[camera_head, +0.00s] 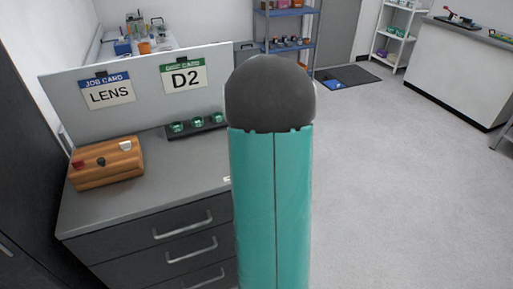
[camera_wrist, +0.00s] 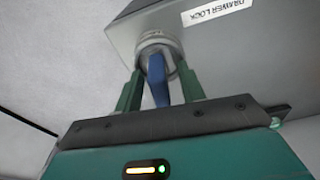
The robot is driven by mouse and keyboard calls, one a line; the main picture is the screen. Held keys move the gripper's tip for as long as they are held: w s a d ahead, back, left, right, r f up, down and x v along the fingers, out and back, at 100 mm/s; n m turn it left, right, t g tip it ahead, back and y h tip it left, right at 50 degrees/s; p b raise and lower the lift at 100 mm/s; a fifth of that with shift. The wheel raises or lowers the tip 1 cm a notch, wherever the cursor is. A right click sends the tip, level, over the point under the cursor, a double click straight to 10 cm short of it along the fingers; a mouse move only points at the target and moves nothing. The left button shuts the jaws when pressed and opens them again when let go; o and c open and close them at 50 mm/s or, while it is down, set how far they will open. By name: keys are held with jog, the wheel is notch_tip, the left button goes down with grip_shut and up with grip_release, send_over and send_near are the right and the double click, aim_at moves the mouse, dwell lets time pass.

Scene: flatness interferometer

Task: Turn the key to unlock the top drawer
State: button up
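In the wrist view, a blue key (camera_wrist: 158,84) sits in a round silver lock (camera_wrist: 156,46) on a grey cabinet face. A white label (camera_wrist: 217,12) beside the lock reads "DRAWER LOCK" and appears upside down. My gripper (camera_wrist: 160,82) has its two green fingers apart, one on each side of the key, with small gaps showing. In the head view, the top drawer (camera_head: 170,228) of the grey cabinet looks shut. My teal arm stands in front of the cabinet's right side there and hides the lock, key and gripper.
On the cabinet top (camera_head: 170,167) are a wooden block (camera_head: 106,168) and a dark rack (camera_head: 205,131) with green pieces. A panel behind bears "LENS" and "D2" cards. Open floor (camera_head: 400,190) lies to the right. A white counter (camera_head: 455,62) stands farther off.

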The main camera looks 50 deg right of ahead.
notch_tip(320, 180, up, 14)
jog(key=s+a, duration=0.1)
jog(key=shift+s+f, duration=0.15)
dwell(0.5)
notch_tip(320, 180, up, 8)
jog(key=shift+s+a, duration=0.3)
jog(key=shift+s, duration=0.05)
dwell(0.5)
jog(key=shift+a, duration=0.1)
dwell(0.4)
